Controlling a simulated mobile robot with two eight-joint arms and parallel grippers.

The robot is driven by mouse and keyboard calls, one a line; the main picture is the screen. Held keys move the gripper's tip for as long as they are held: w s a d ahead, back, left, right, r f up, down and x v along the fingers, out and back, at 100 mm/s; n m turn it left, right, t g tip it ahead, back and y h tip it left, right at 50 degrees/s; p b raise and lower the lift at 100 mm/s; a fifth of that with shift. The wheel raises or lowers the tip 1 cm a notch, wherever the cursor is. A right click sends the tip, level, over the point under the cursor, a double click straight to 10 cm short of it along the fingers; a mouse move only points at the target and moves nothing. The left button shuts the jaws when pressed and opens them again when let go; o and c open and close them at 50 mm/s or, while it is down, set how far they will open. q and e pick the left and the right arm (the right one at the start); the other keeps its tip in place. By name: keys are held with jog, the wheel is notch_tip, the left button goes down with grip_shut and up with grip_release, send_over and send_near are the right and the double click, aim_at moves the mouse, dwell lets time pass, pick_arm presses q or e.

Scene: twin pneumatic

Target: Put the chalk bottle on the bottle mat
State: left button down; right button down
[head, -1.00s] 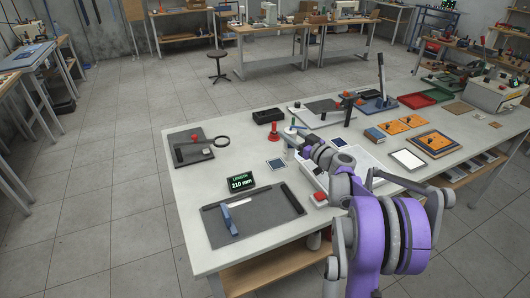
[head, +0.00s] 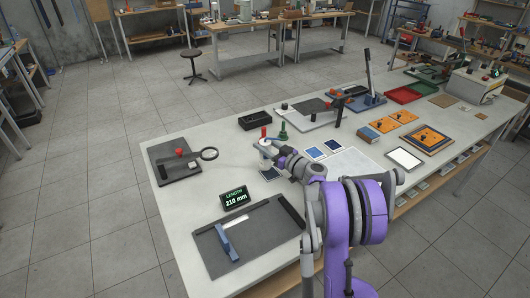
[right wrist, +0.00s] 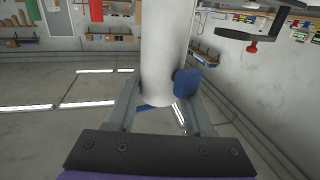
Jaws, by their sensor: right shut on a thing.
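My right gripper (head: 273,154) is shut on a pale, chalk-white bottle (head: 266,147), held upright at the left end of the purple arm. In the right wrist view the bottle is a plain white cylinder (right wrist: 165,45) between the two fingers (right wrist: 157,95). A small dark square mat (head: 271,174) with a pale border lies just below and in front of the bottle. I cannot tell whether the bottle's base touches anything. My left gripper is not in view.
A red-topped piece (head: 263,131) stands close behind the bottle, partly hidden, with a green one (head: 283,132) to its right. A length display (head: 234,198) and a dark measuring board (head: 250,232) lie in front. A black tray (head: 255,121) is behind.

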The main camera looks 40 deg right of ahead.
jog(key=shift+f, duration=1.3)
jog(key=shift+f, duration=0.15)
jog(key=shift+c, duration=1.4)
grip_release()
jog(key=s+d+b, duration=0.1)
jog(key=s, duration=0.6)
jog(key=shift+s, duration=0.25)
